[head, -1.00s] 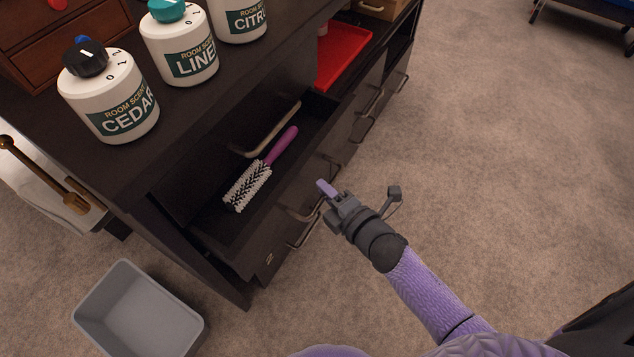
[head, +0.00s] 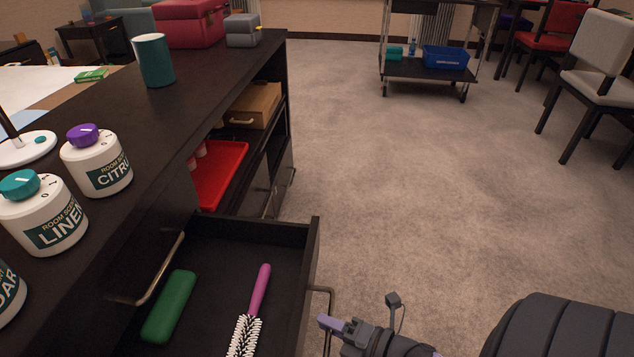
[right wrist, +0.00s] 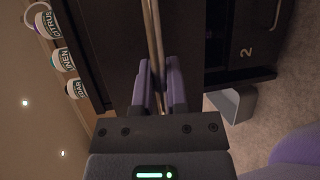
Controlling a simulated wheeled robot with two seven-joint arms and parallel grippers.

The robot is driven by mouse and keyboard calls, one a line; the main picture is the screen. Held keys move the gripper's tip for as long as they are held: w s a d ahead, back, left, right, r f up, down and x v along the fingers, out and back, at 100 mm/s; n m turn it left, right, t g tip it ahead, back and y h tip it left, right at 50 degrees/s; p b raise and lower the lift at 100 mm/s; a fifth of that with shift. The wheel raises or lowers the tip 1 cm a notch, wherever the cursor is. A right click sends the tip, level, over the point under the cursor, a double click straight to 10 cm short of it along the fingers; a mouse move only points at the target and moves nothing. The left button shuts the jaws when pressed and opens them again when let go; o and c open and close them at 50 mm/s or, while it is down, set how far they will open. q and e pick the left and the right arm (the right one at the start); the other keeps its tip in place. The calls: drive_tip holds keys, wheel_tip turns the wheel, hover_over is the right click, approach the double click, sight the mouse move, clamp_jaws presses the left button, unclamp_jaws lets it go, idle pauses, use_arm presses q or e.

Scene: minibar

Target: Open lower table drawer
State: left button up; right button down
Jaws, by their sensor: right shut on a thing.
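A dark drawer (head: 311,255) of the black cabinet stands pulled out, with a purple-handled hairbrush (head: 259,290) and a green case (head: 170,305) inside. Its metal handle (head: 325,289) is on the front, partly below the picture. My right gripper (head: 333,325) is at this handle; in the right wrist view, its purple fingers (right wrist: 163,88) are closed around the metal bar (right wrist: 152,35). Another handle (head: 158,275) sits on the closed front above the open drawer. My left gripper is not in view.
Scent bottles (head: 97,162) stand on the cabinet top. A red tray (head: 218,172) lies on a shelf beyond the drawer. A grey bin (right wrist: 235,105) stands on the carpet near the cabinet. The carpet (head: 400,180) to the right is open, with a cart (head: 428,72) and chairs farther back.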

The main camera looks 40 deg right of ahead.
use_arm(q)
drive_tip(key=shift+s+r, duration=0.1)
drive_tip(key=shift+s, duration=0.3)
use_arm(e)
drive_tip(key=c, duration=0.7)
unclamp_jaws()
drive_tip(key=shift+o, duration=0.2)
drive_tip(key=shift+s+d, duration=0.1)
use_arm(q)
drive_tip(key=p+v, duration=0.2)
drive_tip(key=p, duration=0.1)
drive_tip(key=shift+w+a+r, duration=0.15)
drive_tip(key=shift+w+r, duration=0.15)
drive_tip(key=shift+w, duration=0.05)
use_arm(e)
drive_tip(key=v, duration=1)
